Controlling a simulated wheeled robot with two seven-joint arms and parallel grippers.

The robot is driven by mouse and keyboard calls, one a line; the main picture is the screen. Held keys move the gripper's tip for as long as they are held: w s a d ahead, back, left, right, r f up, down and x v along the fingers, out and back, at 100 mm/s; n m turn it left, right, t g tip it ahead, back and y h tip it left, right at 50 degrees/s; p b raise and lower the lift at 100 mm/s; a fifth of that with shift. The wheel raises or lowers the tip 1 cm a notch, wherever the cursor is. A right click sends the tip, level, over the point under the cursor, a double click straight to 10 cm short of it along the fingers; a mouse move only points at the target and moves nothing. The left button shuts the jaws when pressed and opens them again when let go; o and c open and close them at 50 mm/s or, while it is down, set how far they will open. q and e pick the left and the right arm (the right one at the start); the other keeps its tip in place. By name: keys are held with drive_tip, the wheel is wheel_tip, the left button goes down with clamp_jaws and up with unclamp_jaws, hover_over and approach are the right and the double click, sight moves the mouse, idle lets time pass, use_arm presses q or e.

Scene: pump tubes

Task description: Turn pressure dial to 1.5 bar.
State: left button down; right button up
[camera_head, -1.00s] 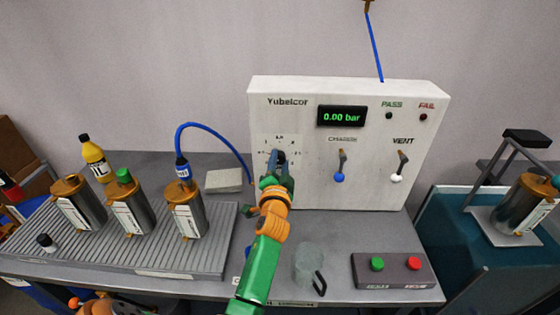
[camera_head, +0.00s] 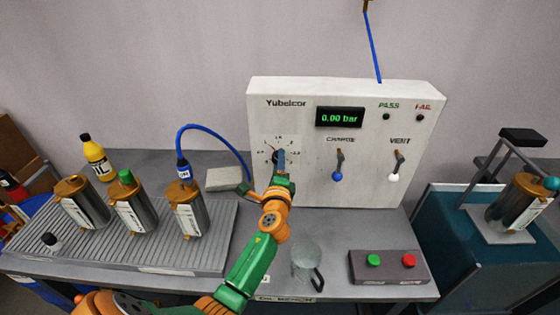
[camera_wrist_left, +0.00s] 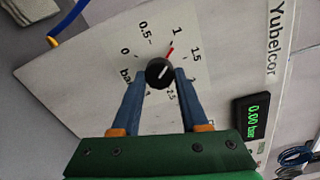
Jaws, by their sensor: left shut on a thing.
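The pressure dial (camera_wrist_left: 159,72) is a black knob with a white line on a scale plate on the white Yubelcor box (camera_head: 310,185). In the left wrist view, the knob's white line points up and right, roughly between the 1 and 1.5 marks. A red line beside the knob points close to the 1. My left gripper (camera_wrist_left: 159,74) is shut on the knob, one blue finger on each side. In the head view the left gripper (camera_head: 280,160) covers much of the dial. The display (camera_head: 340,118) reads 0.00 bar. My right gripper is not in view.
The CHARGE lever (camera_head: 338,168) and VENT lever (camera_head: 397,168) are right of the dial. A clear mug (camera_head: 304,262) and a button box (camera_head: 388,268) stand in front. Metal canisters (camera_head: 187,212) stand on the ribbed tray (camera_head: 150,258) at left, one with a blue hose.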

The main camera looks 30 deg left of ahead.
use_arm(q)
drive_tip(key=shift+w+a+r+m+p, duration=0.15)
drive_tip(key=shift+m+p, duration=0.4)
drive_tip(key=shift+m, duration=1.2)
drive_tip(key=shift+a+r+m+p, duration=0.15)
drive_tip(key=shift+m+p, duration=0.4)
drive_tip(key=shift+m, duration=1.2)
drive_tip(key=c, duration=0.7)
unclamp_jaws()
drive_tip(key=shift+o, duration=1.4)
drive_tip(key=shift+f, duration=0.2)
drive_tip(key=shift+d, duration=0.1)
